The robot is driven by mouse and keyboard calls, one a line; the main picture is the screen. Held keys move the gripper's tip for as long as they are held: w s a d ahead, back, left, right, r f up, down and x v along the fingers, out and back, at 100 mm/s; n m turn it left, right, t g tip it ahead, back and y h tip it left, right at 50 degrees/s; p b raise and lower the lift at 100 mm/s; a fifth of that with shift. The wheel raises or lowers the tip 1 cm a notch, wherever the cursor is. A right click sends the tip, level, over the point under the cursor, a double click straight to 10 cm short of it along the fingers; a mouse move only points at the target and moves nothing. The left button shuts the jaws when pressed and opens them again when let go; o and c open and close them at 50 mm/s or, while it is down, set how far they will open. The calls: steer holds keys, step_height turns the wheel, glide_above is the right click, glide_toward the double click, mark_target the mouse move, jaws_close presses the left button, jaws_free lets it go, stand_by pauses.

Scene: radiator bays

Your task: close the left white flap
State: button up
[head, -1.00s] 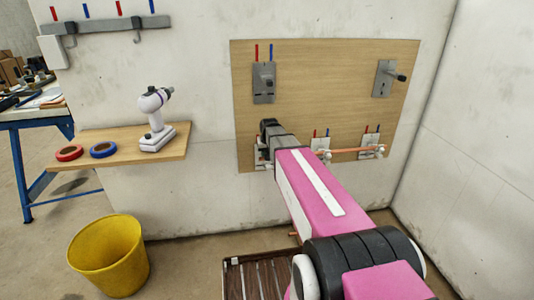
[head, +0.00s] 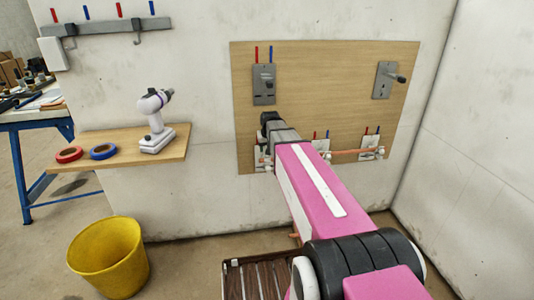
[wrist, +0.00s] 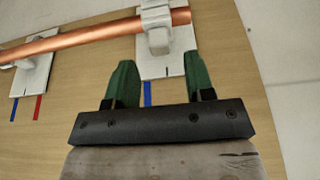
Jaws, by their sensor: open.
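In the wrist view, a white plate (wrist: 168,64) carries a white flap piece (wrist: 157,28) at the copper pipe (wrist: 95,38), near the pipe's end. In the head view this left white plate (head: 259,160) sits low on the wooden board and is mostly hidden by my arm. I cannot tell how far the flap is swung. My gripper (wrist: 160,62) is open and empty, its green fingers apart in front of the plate's edge, with the flap beyond their tips. In the head view my gripper (head: 268,120) is in front of the board's lower left.
Another white plate (wrist: 35,75) holds the pipe farther along. Two grey plates with levers, left (head: 264,84) and right (head: 386,80), are higher on the wooden board (head: 325,75). A shelf (head: 120,160) with a drill and tape rolls is left; a yellow bucket (head: 108,258) stands below.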

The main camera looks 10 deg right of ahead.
steer(key=v, duration=0.5)
steer(key=shift+s+r, duration=0.1)
steer(key=shift+r, duration=0.2)
steer(key=s+f+g, duration=0.2)
steer(key=s+f, duration=0.6)
steer(key=s, duration=0.3)
steer(key=s+f+g, duration=0.1)
steer(key=s+f, duration=0.7)
steer(key=s, duration=0.4)
steer(key=shift+s+f+g, duration=0.2)
steer(key=shift+f+g, duration=0.1)
steer(key=shift+g, duration=0.1)
steer(key=shift+w, duration=0.1)
